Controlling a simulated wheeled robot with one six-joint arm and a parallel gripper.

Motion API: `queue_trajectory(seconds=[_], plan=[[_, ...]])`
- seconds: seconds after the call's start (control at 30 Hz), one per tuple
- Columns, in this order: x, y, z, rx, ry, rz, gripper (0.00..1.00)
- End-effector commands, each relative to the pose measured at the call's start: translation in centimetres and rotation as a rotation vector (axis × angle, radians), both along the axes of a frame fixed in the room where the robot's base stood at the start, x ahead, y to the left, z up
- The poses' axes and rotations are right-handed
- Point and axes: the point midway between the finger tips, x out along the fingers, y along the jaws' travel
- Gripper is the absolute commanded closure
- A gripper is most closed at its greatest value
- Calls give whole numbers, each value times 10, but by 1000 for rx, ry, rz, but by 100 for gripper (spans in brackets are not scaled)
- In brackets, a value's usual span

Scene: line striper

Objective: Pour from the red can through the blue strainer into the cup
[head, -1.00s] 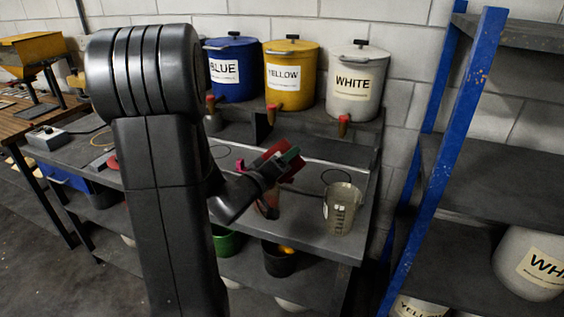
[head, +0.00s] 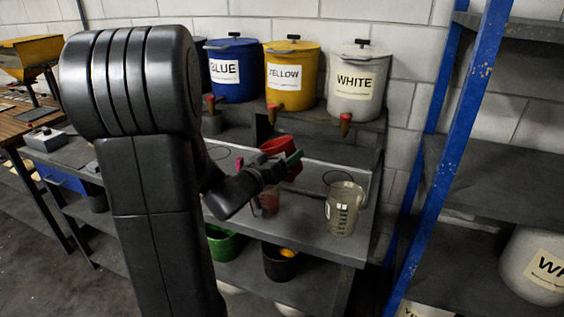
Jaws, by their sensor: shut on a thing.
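My gripper (head: 292,160) is shut on the red can (head: 276,146), held above the grey bench. The can looks near upright, its open top facing up. Below my gripper, a see-through cup (head: 268,205) with a reddish tint stands on the bench, partly hidden by my arm. I cannot tell what is inside it. A clear measuring jug (head: 343,212) with dark marks stands to the right, apart from the can. I cannot make out the blue strainer; my arm covers part of the bench.
Blue (head: 234,75), yellow (head: 291,80) and white (head: 356,88) labelled drums with taps stand on the raised back shelf. A green bucket (head: 222,243) and black bucket (head: 279,262) sit below. A blue rack post (head: 440,175) rises on the right.

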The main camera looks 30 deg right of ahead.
Motion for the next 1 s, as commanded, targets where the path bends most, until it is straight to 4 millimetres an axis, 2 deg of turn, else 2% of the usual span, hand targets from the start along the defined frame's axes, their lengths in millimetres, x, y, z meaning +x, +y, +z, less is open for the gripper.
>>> queue_trajectory(seconds=[0.2,0.57,0.8,1.0], plan=[[4,2,0,63,-129,1,67],[4,2,3,76,-151,0,67],[4,2,23,146,-288,-1,67],[4,2,32,185,-361,0,67]])
